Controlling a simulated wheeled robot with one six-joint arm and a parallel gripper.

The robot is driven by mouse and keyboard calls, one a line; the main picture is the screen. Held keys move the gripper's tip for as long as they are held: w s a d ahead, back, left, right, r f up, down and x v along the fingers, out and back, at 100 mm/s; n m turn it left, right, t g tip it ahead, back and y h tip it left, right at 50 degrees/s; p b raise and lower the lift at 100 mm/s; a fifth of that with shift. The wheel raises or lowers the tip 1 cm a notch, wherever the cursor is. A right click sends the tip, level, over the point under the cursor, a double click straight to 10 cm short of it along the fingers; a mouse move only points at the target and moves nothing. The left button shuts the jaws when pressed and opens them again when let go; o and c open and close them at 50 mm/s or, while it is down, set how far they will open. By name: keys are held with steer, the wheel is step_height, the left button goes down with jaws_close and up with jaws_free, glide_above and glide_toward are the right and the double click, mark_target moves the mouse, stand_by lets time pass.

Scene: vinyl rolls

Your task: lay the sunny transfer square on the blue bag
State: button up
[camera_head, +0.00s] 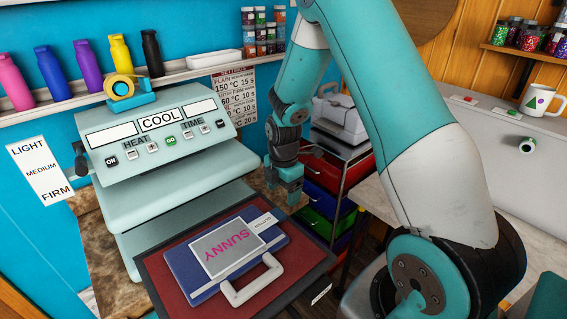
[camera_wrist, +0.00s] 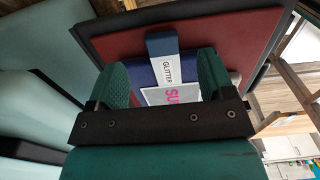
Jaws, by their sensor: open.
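The blue bag (camera_head: 184,266) lies flat on the dark red pad of the heat press, with a pale handle loop (camera_head: 252,284) at its near side. The transfer square (camera_head: 222,253), grey-white with pink SUNNY lettering, lies on the bag. A white tab (camera_head: 262,222) extends from the square toward the bag's right edge; in the wrist view this tab (camera_wrist: 163,68) reads GLITTER and has a blue-grey end. My gripper (camera_head: 288,197) is open and empty beyond the tab's end, apart from it in the head view. In the wrist view the fingers (camera_wrist: 163,72) appear either side of the tab.
The teal heat press (camera_head: 165,150) stands at left, its display reading COOL, with its red lower pad (camera_head: 150,262) pulled out. A drawer cart (camera_head: 325,180) stands behind my gripper. Bottles line the wall shelf (camera_head: 190,72). A counter with a mug (camera_head: 541,98) is at right.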

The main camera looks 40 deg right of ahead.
step_height(320, 180, up, 11)
steer(key=b, duration=0.2)
steer(key=shift+r, duration=0.1)
steer(key=s+a+r+m+y+b, duration=0.25)
steer(key=s+a+m, duration=0.4)
steer(key=a, duration=0.65)
steer(key=s+a+r+m+y+b, duration=0.1)
steer(key=s+a, duration=0.3)
steer(key=s, duration=0.4)
steer(key=s+a+m+b, duration=0.1)
steer(key=s+a+m, duration=0.3)
steer(key=s, duration=0.3)
steer(key=shift+s+a+r+y, duration=0.35)
steer(key=shift+s+a, duration=0.05)
steer(key=shift+a, duration=0.4)
